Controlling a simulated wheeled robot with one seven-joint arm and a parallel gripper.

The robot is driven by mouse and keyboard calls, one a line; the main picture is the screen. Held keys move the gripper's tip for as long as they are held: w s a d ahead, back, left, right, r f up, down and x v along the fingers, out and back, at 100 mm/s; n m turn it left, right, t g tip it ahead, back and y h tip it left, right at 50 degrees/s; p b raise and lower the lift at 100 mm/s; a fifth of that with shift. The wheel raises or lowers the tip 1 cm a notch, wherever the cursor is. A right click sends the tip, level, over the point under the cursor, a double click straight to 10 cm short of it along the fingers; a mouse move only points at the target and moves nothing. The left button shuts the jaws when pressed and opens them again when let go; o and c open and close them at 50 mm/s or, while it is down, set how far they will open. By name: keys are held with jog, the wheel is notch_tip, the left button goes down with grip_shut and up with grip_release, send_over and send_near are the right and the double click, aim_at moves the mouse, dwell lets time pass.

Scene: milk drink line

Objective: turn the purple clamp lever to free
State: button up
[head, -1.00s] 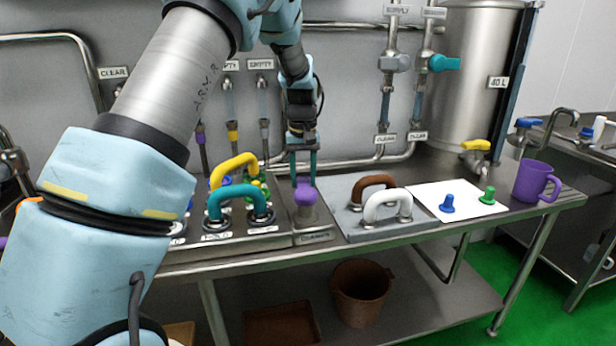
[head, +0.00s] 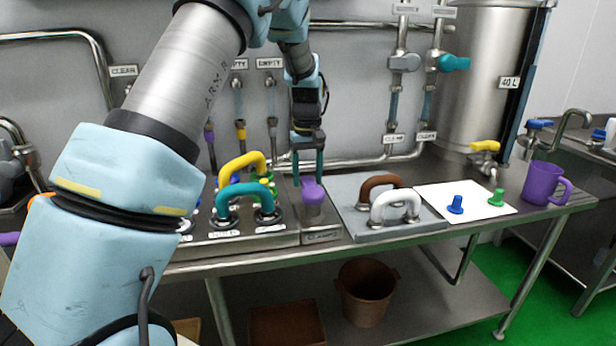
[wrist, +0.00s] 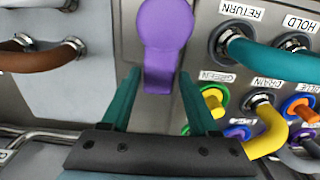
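The purple clamp lever (head: 312,192) stands on a narrow metal plate (head: 320,233) between the pipe-handle panel and the grey plate. In the wrist view the lever (wrist: 166,25) shows a round head and a narrower tail pointing toward my gripper. My gripper (wrist: 158,78) has two teal fingers, spread apart, with the tail's end between their tips and a gap on each side. In the head view my gripper (head: 308,178) points down just behind the lever. I cannot tell whether either finger touches it.
Left of the lever, the panel holds a teal handle (head: 247,200) and a yellow handle (head: 242,166), close by. Right are a brown handle (head: 378,183) and a white handle (head: 394,205). A purple mug (head: 541,184) stands farther right. Pipes run along the wall behind.

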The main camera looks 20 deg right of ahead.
aim_at(308, 181)
jog(key=shift+o, duration=1.1)
notch_tip(308, 181, up, 11)
jog(key=b, duration=0.2)
jog(key=shift+f, duration=0.15)
